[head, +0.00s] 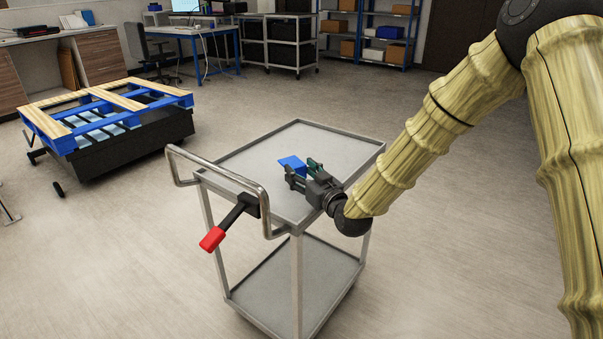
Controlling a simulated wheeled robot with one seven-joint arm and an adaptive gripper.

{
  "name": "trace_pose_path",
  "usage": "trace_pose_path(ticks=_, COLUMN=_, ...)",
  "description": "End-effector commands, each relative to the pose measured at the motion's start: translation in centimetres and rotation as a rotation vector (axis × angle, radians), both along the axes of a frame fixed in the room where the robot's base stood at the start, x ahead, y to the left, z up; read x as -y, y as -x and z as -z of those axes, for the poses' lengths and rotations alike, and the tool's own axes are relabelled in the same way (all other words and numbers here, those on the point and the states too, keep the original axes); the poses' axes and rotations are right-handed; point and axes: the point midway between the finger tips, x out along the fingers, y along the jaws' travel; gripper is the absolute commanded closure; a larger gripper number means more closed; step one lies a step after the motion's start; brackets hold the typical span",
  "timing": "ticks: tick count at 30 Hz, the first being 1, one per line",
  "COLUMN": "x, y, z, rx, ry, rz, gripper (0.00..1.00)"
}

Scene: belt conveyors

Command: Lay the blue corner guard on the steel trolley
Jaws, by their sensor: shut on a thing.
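The steel trolley (345,143) stands in the middle of the head view, with a flat grey top tray and a lower shelf. The blue corner guard (291,164) shows as a small blue piece at the fingertips of my gripper (302,172), over the trolley's top. My gripper is shut on the blue corner guard and reaches in from the right, low over the tray. The fingers hide part of the guard. I cannot tell whether the guard touches the tray surface.
The trolley's bent handle (222,172) and a red-ended lever (213,238) stick out at its left. A cart with a blue and wood pallet (108,110) stands at the back left. Desks and shelves (370,35) line the back. The rest of the trolley top is clear.

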Motion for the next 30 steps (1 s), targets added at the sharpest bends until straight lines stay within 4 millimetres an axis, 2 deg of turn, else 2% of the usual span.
trace_pose_path(ticks=17, x=0.02, y=0.0, z=1.15, rx=0.0, ry=0.0, rz=0.0, gripper=0.65)
trace_pose_path(ticks=18, x=0.03, y=0.01, z=1.16, rx=0.0, ry=0.0, rz=0.0, gripper=0.42)
trace_pose_path(ticks=21, x=0.03, y=0.01, z=1.16, rx=0.0, ry=0.0, rz=0.0, gripper=0.26)
trace_pose_path(ticks=30, x=0.02, y=0.0, z=1.12, rx=0.0, ry=0.0, rz=0.0, gripper=0.26)
